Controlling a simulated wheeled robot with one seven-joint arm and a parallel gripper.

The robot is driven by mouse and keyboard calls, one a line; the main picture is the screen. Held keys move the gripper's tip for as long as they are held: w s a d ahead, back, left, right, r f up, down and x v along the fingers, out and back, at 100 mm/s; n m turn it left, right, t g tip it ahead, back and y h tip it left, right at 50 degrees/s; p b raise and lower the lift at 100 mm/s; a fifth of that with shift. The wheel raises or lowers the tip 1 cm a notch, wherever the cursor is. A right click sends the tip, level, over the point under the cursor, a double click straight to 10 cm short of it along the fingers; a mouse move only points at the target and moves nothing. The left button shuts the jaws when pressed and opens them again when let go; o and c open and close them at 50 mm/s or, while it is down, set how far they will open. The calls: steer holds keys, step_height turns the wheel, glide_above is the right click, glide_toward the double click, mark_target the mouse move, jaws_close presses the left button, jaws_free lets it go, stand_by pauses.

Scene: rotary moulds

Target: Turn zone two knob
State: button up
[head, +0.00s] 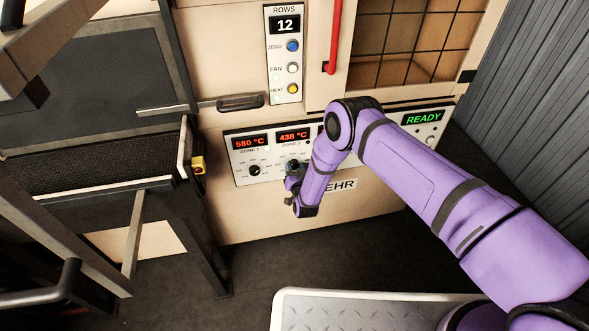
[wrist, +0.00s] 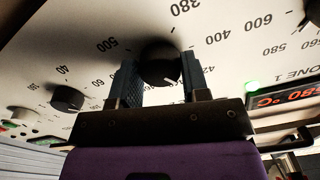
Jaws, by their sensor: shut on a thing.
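The zone two knob (wrist: 159,62) is black and round, with a white pointer mark, on a pale panel with a printed dial; 500 and 380 show near it. My gripper (wrist: 162,76) has one blue-grey finger on each side of the knob and is shut on it. In the head view my gripper (head: 293,180) is at the control panel below the zone 2 display (head: 293,135), which reads 438 °C. There the knob is mostly hidden by my gripper.
The zone 1 display (head: 249,142) reads 580 °C, with its black knob (head: 254,171) below, close beside my gripper. Another black knob (wrist: 67,98) sits on the other side. A green READY display (head: 422,117) is further right. A dark mesh bed (head: 90,172) stands at left.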

steer(key=shift+s+f+n, duration=0.1)
steer(key=shift+n, duration=1.2)
steer(key=o, duration=0.9)
steer(key=v, duration=1)
steer(key=shift+s+d, duration=0.15)
steer(key=shift+s, duration=0.2)
